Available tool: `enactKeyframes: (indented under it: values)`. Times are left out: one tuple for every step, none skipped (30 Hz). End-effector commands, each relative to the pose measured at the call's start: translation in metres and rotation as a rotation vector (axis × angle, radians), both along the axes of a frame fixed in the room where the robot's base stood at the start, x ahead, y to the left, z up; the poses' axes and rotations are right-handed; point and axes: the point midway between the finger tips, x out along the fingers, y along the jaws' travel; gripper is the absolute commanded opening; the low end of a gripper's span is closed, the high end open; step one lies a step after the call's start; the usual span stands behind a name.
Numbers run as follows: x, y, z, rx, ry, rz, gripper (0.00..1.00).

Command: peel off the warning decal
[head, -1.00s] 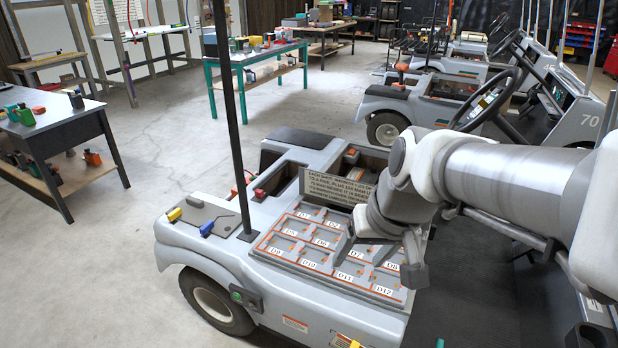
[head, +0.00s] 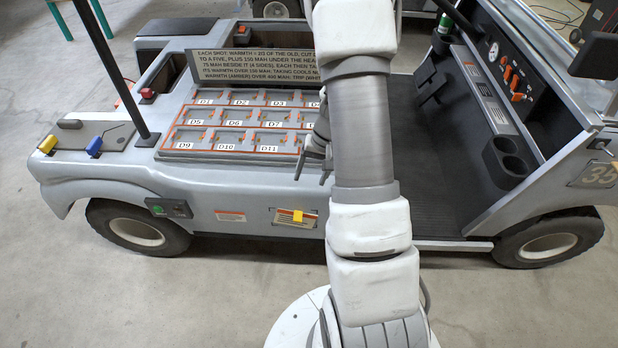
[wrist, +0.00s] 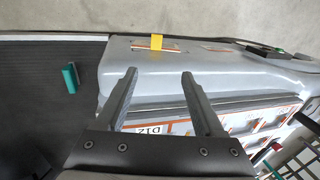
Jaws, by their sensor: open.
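The warning decal (head: 284,218) is a small label with orange and white edging on the cart's grey lower side. A yellow tab (head: 297,216) stands out from it. In the wrist view, the decal (wrist: 142,48) lies beyond my fingertips with its yellow tab (wrist: 157,41) upright. My gripper (head: 314,168) is open and empty above the front edge of the numbered panel, apart from the decal. It also shows in the wrist view (wrist: 160,73). My arm partly hides it in the head view.
A plain orange-edged label (head: 230,216) sits left of the decal. The numbered panel (head: 240,125) and a sign (head: 290,66) are on the cart's deck. A black post (head: 122,75) rises at left. A green object (wrist: 71,77) lies over the dark mat.

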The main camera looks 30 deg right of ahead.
Motion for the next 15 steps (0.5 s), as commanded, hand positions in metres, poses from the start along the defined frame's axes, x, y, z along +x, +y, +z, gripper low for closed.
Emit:
enactKeyframes:
  values:
    - [-0.001, -0.003, -0.010, 0.001, 0.007, -0.008, 0.70]
    - [-0.002, -0.004, -0.013, 0.000, 0.009, -0.010, 0.70]
    - [-0.002, -0.005, -0.016, 0.000, 0.010, -0.013, 0.70]
    - [-0.002, -0.005, -0.018, 0.000, 0.010, -0.014, 0.70]
    - [-0.002, -0.005, -0.021, 0.000, 0.011, -0.014, 0.70]
    - [-0.001, -0.004, -0.025, 0.000, 0.011, -0.014, 0.70]
    - [-0.001, -0.003, -0.028, 0.002, 0.012, -0.014, 0.70]
    - [0.000, -0.002, -0.032, 0.002, 0.012, -0.014, 0.70]
    - [0.000, -0.001, -0.038, 0.002, 0.012, -0.013, 0.70]
    - [0.001, 0.000, -0.044, 0.001, 0.013, -0.014, 0.70]
    - [0.001, 0.001, -0.050, 0.002, 0.013, -0.015, 0.70]
    - [0.003, 0.003, -0.057, 0.001, 0.013, -0.014, 0.70]
    - [0.003, 0.004, -0.064, 0.001, 0.013, -0.013, 0.70]
    - [0.004, 0.005, -0.070, 0.001, 0.013, -0.013, 0.70]
    - [0.005, 0.007, -0.077, 0.001, 0.012, -0.014, 0.70]
